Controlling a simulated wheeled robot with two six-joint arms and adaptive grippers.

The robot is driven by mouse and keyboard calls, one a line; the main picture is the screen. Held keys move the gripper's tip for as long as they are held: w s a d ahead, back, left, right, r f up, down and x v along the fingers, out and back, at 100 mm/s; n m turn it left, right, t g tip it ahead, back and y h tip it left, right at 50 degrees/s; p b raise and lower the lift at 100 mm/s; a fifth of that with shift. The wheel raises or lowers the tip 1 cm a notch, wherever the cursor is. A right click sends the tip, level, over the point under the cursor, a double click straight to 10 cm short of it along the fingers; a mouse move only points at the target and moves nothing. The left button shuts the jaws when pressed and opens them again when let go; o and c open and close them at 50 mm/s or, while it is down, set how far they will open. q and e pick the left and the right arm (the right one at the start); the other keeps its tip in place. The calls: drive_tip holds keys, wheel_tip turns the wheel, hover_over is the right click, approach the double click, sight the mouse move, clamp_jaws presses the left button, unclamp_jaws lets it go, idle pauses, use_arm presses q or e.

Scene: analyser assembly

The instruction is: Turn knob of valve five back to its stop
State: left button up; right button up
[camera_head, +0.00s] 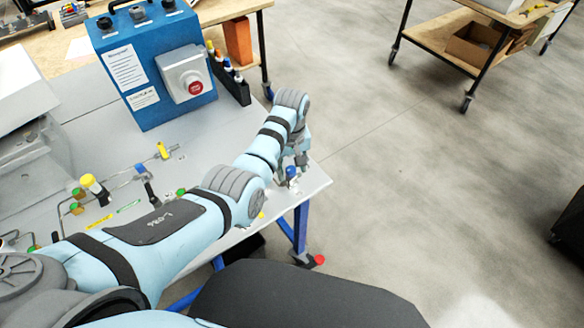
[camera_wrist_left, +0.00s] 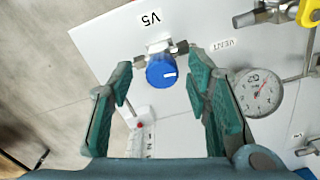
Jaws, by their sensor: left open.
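The valve five knob (camera_wrist_left: 160,72) is a round blue cap with a white mark, on a small metal fitting below the label "V5" (camera_wrist_left: 150,18). In the head view the blue knob (camera_head: 291,173) shows near the right corner of the grey table. My left gripper (camera_wrist_left: 158,90) is open, its green fingers on either side of the knob with gaps; the knob lies slightly ahead of and between the fingertips. In the head view my left gripper (camera_head: 297,157) points down over that corner and partly hides the valve. My right gripper is not in view.
A round dial gauge (camera_wrist_left: 258,92) stands close to the right finger, beside a "VENT" label (camera_wrist_left: 222,44). A yellow handle (camera_wrist_left: 311,12) is at upper right. A blue box with a red button (camera_head: 195,87) stands behind my arm. Open floor lies beyond the table edge.

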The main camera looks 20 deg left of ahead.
use_arm(q)
drive_tip(key=shift+w+a+f, duration=0.1)
drive_tip(key=shift+w+f, duration=0.1)
drive_tip(key=shift+w, duration=0.1)
drive_tip(key=shift+s+r, duration=0.3)
drive_tip(key=shift+s, duration=0.15)
drive_tip(key=c, duration=0.6)
clamp_jaws()
use_arm(e)
drive_tip(key=shift+w+a+r, duration=0.1)
drive_tip(key=shift+w, duration=0.05)
drive_tip(key=shift+w, duration=0.1)
drive_tip(key=shift+r, duration=0.15)
